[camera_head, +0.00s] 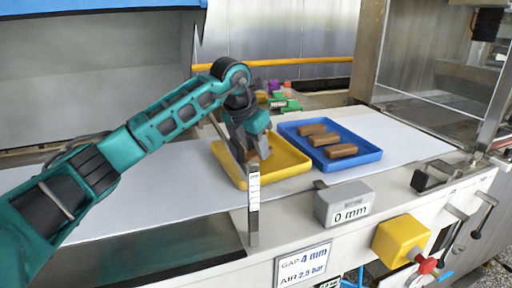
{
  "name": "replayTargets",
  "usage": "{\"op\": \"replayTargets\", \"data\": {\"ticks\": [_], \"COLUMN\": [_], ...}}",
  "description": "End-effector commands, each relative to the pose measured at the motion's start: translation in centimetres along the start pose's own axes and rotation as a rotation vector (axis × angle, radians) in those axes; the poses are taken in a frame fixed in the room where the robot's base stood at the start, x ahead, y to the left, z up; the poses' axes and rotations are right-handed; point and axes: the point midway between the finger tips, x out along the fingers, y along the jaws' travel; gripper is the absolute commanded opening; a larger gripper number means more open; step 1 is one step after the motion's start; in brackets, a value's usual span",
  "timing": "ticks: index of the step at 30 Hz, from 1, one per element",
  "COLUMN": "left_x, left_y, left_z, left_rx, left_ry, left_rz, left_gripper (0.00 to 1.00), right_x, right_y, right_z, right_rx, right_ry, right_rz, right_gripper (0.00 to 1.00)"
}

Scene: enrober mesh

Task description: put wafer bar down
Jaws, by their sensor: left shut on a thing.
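My left gripper (258,156) points down over the yellow tray (283,170) on the white belt. It is shut on a wafer bar (252,166), of which only a small brown part shows under the fingers. I cannot tell whether the bar touches the tray floor. Three brown wafer bars (326,139) lie in the blue tray (361,159) just right of the yellow tray. My right gripper is not in view.
An upright metal post with a scale (253,205) stands in front of the yellow tray. A grey box marked 0 mm (343,202) sits on the front edge. Small coloured items (285,103) lie behind the trays. The white belt (405,137) is clear at right.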

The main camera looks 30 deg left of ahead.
Motion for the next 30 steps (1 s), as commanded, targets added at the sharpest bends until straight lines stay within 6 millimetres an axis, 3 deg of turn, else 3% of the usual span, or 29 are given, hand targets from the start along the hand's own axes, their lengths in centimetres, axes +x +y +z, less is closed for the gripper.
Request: {"op": "replayTargets", "data": {"ticks": [6,7,15,23,30], "left_x": [0.2,0.2,0.2,-0.1,-3.8], "left_y": [0.0,0.0,0.0,0.0,0.1], "left_z": [-0.1,-0.1,-0.1,0.1,0.2], "left_rx": [0.000,0.000,0.000,0.001,0.002], "left_ry": [0.000,0.000,0.000,-0.001,-0.005], "left_rz": [0.000,0.000,0.000,-0.001,0.001], "left_gripper": [0.14,0.33,0.56,0.56,0.56], "right_x": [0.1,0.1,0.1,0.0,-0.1], "right_y": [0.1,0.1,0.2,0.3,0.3], "right_z": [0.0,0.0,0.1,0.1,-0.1], "right_rx": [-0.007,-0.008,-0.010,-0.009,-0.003], "right_ry": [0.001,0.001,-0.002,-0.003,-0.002], "right_rz": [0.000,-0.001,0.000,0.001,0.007], "right_gripper": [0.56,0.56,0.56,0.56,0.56]}}
